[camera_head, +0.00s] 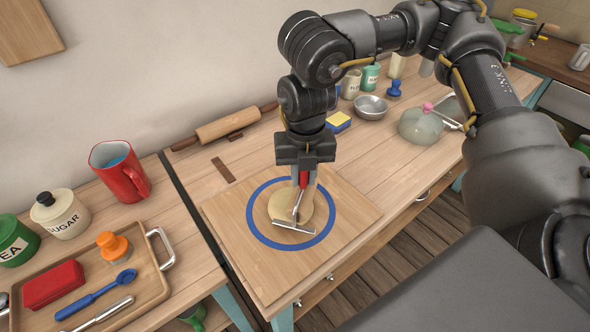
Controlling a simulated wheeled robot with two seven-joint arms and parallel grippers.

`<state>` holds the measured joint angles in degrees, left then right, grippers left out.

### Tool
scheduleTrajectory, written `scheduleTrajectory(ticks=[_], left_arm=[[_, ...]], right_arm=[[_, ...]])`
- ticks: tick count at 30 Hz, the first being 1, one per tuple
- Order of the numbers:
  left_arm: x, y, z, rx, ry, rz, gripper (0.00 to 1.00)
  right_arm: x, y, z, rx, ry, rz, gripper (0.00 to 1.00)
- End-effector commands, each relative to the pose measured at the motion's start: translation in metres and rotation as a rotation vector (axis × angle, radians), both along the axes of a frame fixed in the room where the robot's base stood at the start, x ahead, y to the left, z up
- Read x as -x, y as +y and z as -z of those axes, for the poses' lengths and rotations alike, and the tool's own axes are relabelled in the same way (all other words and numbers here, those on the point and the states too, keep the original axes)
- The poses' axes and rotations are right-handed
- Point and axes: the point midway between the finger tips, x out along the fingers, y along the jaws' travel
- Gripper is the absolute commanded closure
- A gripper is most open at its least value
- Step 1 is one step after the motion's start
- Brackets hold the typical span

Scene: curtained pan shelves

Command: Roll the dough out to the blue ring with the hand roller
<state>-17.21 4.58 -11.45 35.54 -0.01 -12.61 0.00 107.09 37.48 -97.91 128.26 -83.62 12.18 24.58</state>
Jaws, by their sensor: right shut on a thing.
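The dough (312,209) is a pale flat round inside the blue ring (258,232), which is marked on a wooden board (331,262). A band of bare board shows between the dough and the ring. My right gripper (303,180) points down over the dough and is shut on the red handle of the hand roller (294,228). The roller's metal bar lies near the front edge of the dough, inside the ring. The gripper hides part of the dough's back side. My left gripper is not in view.
A rolling pin (228,124) lies behind the board. A yellow and blue sponge (338,122), a metal bowl (370,107) and a glass dome (424,125) stand at the back right. A red mug (119,171) and a wooden tray (151,290) are on the left.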

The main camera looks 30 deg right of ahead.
Motion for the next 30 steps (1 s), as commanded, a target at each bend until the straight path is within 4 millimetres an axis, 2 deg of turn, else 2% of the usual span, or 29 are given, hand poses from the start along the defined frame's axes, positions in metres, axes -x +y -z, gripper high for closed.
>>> scheduleTrajectory(ticks=[30], left_arm=[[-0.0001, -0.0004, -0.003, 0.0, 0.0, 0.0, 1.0]], right_arm=[[0.0026, -0.0018, 0.0024, 0.001, 0.001, -0.001, 1.0]])
